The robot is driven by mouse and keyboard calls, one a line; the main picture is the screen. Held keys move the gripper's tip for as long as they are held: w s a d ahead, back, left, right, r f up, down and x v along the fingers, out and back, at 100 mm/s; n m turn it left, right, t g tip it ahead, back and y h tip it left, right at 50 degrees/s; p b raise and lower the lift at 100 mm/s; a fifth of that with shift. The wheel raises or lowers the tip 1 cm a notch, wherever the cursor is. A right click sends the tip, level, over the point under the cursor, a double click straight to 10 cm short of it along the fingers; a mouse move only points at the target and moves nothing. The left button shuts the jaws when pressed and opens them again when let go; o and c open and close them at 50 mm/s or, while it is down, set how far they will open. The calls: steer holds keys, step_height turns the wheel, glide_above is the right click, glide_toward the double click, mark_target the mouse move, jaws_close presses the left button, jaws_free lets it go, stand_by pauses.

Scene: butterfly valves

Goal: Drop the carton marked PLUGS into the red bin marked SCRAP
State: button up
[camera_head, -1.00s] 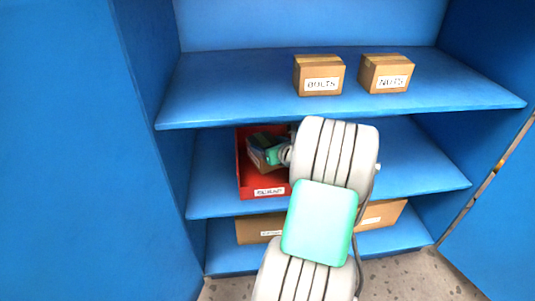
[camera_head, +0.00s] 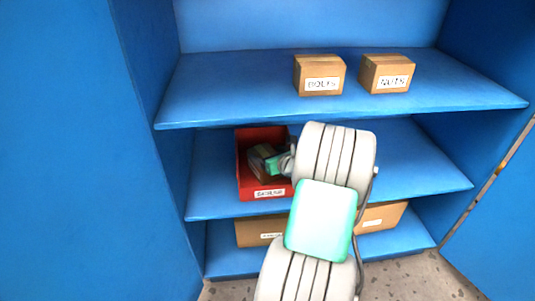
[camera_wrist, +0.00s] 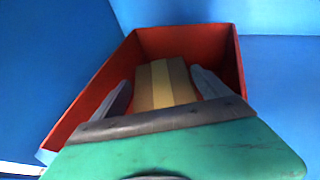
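The red bin (camera_head: 265,185) stands on the middle shelf; the lettering on its front label is too blurred to read surely. A brown carton (camera_wrist: 165,88) with a lighter tape strip lies inside the bin in the wrist view, its marking not visible. In the head view the carton (camera_head: 256,168) is partly hidden by my gripper. My gripper (camera_wrist: 160,82) reaches into the bin's opening, with its fingers spread wide on either side of the carton. A small gap shows by the left finger; the right finger overlaps the carton's edge in the picture.
Cartons marked BOLTS (camera_head: 320,76) and NUTS (camera_head: 387,74) stand on the upper shelf (camera_head: 230,95). Brown boxes (camera_head: 258,232) sit on the bottom shelf, partly behind my arm. The middle shelf right of my arm (camera_head: 420,165) looks clear.

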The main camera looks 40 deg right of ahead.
steer(key=shift+o, duration=1.2)
steer(key=shift+f, duration=0.15)
